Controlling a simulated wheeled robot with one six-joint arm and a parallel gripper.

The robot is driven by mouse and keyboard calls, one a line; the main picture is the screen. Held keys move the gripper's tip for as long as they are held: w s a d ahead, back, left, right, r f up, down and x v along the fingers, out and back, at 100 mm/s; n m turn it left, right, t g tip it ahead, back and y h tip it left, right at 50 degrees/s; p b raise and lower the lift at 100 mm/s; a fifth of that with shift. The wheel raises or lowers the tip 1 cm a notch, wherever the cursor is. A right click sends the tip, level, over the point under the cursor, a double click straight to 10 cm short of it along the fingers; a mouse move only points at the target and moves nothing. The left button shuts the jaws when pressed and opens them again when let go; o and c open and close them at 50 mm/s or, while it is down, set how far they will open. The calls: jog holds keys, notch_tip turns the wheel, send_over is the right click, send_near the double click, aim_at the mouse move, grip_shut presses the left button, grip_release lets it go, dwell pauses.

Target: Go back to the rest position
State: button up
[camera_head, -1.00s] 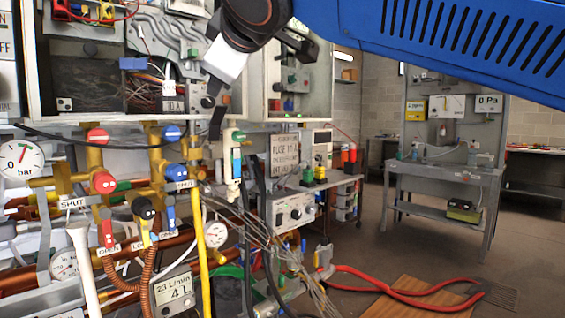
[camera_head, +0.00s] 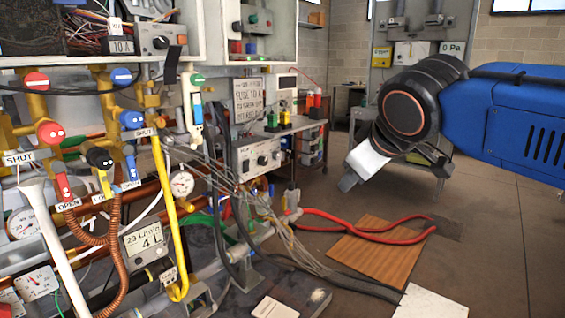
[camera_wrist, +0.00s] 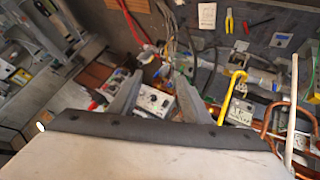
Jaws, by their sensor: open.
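My gripper (camera_head: 352,180) hangs at the right of the head view, at the end of my black and blue arm, over open floor and apart from the pipework. In the wrist view my gripper (camera_wrist: 152,88) shows two grey fingers spread apart with nothing between them. Behind the fingers, farther off, is a grey control box with knobs (camera_wrist: 155,100); the same box shows in the head view (camera_head: 256,155).
Pipes with red and blue valves (camera_head: 50,132) and a yellow pipe (camera_head: 166,215) fill the left. A red hose (camera_head: 370,230) and a wooden board (camera_head: 372,256) lie on the floor. A bench stands behind my arm. Floor at the right is clear.

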jog(key=s+d+f+m+g, duration=0.1)
jog(key=s+d+f, duration=0.3)
jog(key=f, duration=0.4)
jog(key=s+d+f+m+g, duration=0.2)
jog(key=s+d+f+m, duration=0.2)
jog(key=s+f, duration=0.3)
jog(key=s+d+f+m+g, duration=0.1)
jog(key=s+d+f+m, duration=0.2)
jog(key=f, duration=0.7)
jog(key=s+d, duration=0.2)
jog(key=s, duration=0.1)
jog(key=shift+d+h, duration=0.2)
jog(key=shift+h, duration=0.2)
